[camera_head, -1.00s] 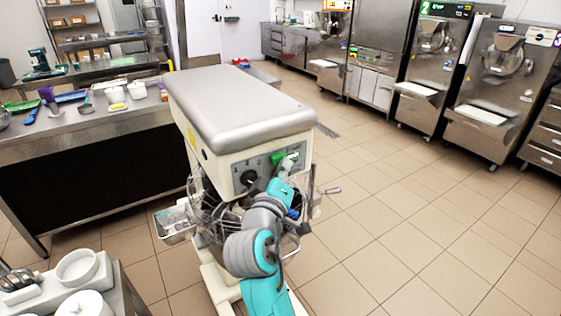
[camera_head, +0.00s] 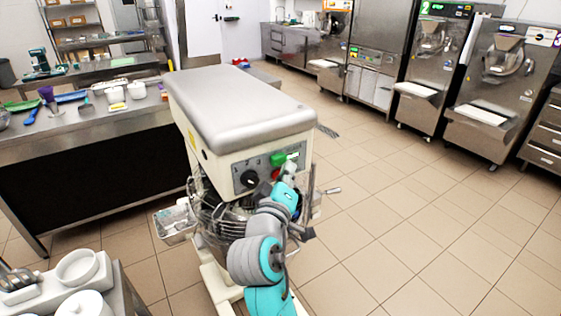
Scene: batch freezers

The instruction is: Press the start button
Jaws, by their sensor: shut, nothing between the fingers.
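The green start button (camera_head: 278,159) is on the front control panel of a large cream mixer (camera_head: 238,128). A red button (camera_head: 275,174) sits just below it, and a black dial (camera_head: 249,180) is to their left. My gripper (camera_head: 289,169) is shut and empty, in front of the panel just right of and below the green button. It looks apart from the green button, though the exact gap is hard to judge. My wrist covers part of the panel's lower right.
The mixer's bowl and wire guard (camera_head: 212,215) are below the panel, partly behind my arm. A metal tray (camera_head: 174,222) sticks out at left. A steel counter (camera_head: 85,125) stands behind left, white dishes (camera_head: 78,267) front left. The tiled floor at right is clear.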

